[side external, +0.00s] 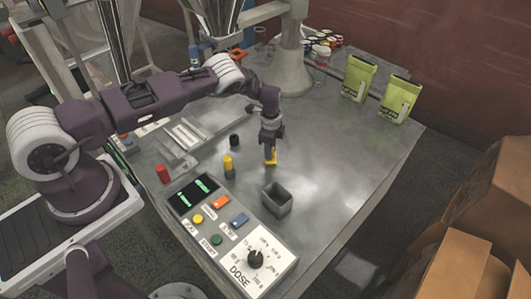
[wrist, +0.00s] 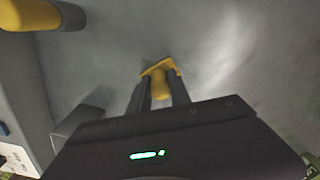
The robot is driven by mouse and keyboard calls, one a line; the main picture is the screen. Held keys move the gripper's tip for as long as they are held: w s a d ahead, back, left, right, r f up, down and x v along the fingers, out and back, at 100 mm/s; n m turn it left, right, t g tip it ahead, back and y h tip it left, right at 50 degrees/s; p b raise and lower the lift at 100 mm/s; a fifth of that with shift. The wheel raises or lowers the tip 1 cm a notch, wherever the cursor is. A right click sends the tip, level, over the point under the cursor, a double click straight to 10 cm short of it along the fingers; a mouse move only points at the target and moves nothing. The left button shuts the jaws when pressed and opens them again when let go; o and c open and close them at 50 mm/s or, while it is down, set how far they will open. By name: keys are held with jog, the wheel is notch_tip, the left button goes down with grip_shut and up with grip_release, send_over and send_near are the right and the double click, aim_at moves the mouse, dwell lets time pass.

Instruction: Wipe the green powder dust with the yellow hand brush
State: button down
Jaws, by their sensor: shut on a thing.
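My gripper (side external: 269,147) is shut on the yellow hand brush (side external: 271,157) above the middle of the grey metal table. In the wrist view, the yellow brush (wrist: 160,70) sits between the two dark fingers of my gripper (wrist: 160,92). Its lower part is hard to make out, and I cannot tell whether it touches the table. I cannot make out any green powder dust on the tabletop in either view; only pale shiny patches show.
A grey open box (side external: 277,200) stands just in front of my gripper. A yellow and grey cylinder (side external: 228,165) and a black one (side external: 234,140) stand to its left. A control panel (side external: 222,232) lies along the front edge. Two green bags (side external: 359,78) stand at the back right. The right tabletop is clear.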

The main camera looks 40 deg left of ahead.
jog(key=shift+s, duration=1.6)
jog(key=shift+s+d+r, duration=0.1)
jog(key=shift+s+r, duration=0.05)
jog(key=shift+r, duration=0.45)
jog(key=shift+s+r, duration=0.15)
jog(key=shift+r, duration=0.45)
notch_tip(320, 180, up, 6)
jog(key=shift+f, duration=0.15)
